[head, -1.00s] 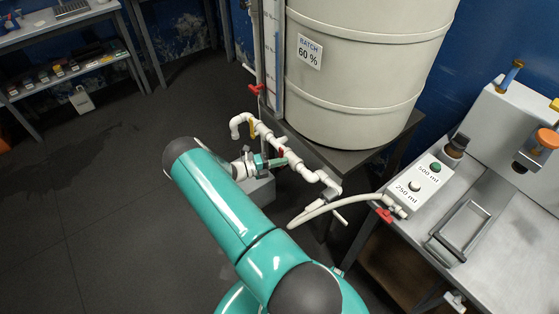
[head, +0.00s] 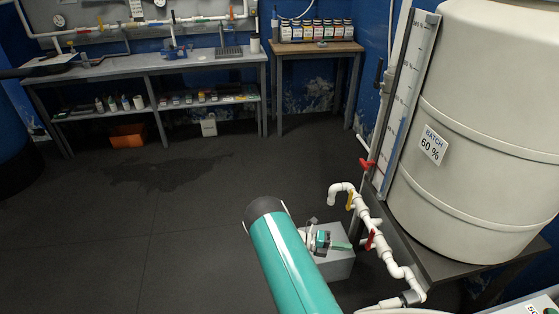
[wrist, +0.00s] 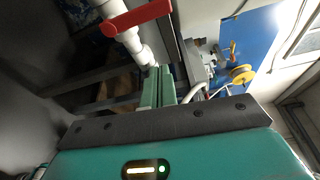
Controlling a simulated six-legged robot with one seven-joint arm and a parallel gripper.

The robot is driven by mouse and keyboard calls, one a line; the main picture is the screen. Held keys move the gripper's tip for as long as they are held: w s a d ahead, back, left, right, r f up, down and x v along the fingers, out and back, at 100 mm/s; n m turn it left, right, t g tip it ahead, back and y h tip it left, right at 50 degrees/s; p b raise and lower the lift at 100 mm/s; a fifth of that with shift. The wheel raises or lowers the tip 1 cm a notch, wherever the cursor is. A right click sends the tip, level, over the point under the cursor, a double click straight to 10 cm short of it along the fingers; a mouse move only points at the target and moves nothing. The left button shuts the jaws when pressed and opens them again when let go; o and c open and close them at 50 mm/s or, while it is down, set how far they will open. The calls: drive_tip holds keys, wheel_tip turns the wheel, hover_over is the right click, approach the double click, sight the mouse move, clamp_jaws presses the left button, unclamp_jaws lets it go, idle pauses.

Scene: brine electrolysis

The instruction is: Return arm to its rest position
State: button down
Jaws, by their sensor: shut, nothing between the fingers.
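My gripper (head: 345,246) shows in the head view beyond the end of my teal arm, left of the white pipes (head: 368,232), partly hidden behind the arm. In the wrist view, the green fingers of my gripper (wrist: 157,88) lie side by side with nothing between them, so it is shut and empty. A red valve handle (wrist: 138,18) on a white pipe (wrist: 130,40) is close to the fingertips there. I cannot tell the exact gap between the fingers and the pipe.
The large white tank (head: 480,130), labelled 60 %, stands on a dark stand (head: 455,268) at right. A grey box (head: 338,266) is on the floor below my gripper. Benches (head: 190,62) line the back wall. The floor (head: 120,230) at left is clear, with a dark wet-looking patch.

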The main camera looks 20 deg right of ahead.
drive_tip(key=a+r+m+t+y, duration=0.3)
drive_tip(key=a+r+m+y, duration=0.35)
drive_tip(key=r, duration=0.65)
drive_tip(key=a+r+m+t+y, duration=0.25)
drive_tip(key=a+r+m, duration=0.6)
drive_tip(key=r, duration=0.55)
drive_tip(key=s+a+r+m+t+y, duration=0.6)
drive_tip(key=s+a+r+m+t, duration=0.3)
drive_tip(key=s+a+r+m, duration=0.4)
drive_tip(key=s+a+r, duration=0.3)
drive_tip(key=shift+s+a+r, duration=0.15)
drive_tip(key=shift+a+r, duration=0.05)
drive_tip(key=shift+r, duration=0.2)
